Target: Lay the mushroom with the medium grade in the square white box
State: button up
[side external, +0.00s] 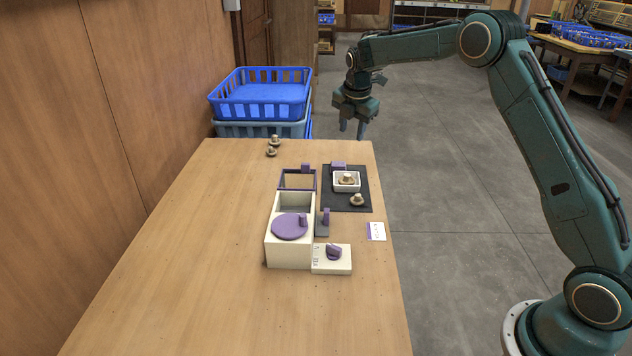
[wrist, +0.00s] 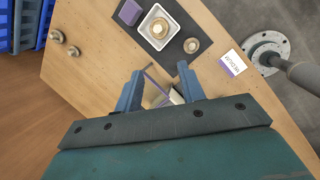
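The small square white box (side external: 337,187) stands on a dark mat, with one tan mushroom (side external: 347,179) inside. It also shows in the wrist view (wrist: 144,30). Another mushroom (side external: 357,200) lies on the mat just in front of the box, outside it; it shows in the wrist view (wrist: 191,45). Two more mushrooms (side external: 274,140) (side external: 271,152) stand on the table's far left part. The frames do not settle which has the medium grade. My gripper (side external: 352,129) is open and empty, raised above the far right table edge; its parted fingers show in the wrist view (wrist: 160,73).
On the dark mat (side external: 330,203) is a purple block (side external: 338,166). A cream box (side external: 288,253) with a purple disc, a purple frame (side external: 297,189) and a cream block (side external: 333,265) stand nearby. A printed card (side external: 376,231) lies right. Blue crates (side external: 261,107) stand beyond. The left table is clear.

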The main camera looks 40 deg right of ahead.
jog(key=s+a+r+m+t+y, duration=0.1)
jog(key=s+a+r+m, duration=0.4)
jog(key=s+r, duration=0.35)
jog(key=s+a+r+m, duration=0.4)
jog(key=s+r, duration=0.3)
jog(key=s, duration=0.3)
jog(key=s+a+f+m, duration=0.1)
jog(key=s+a+m, duration=0.1)
jog(key=s, duration=0.6)
jog(key=s+a+f+m+t, duration=0.1)
jog(key=s+a+m, duration=0.1)
jog(key=s+m, duration=0.3)
jog(key=s+a+f+m+y, duration=0.1)
jog(key=s+a+f+m, duration=0.1)
jog(key=s, duration=0.8)
jog(key=shift+s+a+m+t, duration=0.35)
jog(key=shift+m+t, duration=0.05)
jog(key=shift+m, duration=0.5)
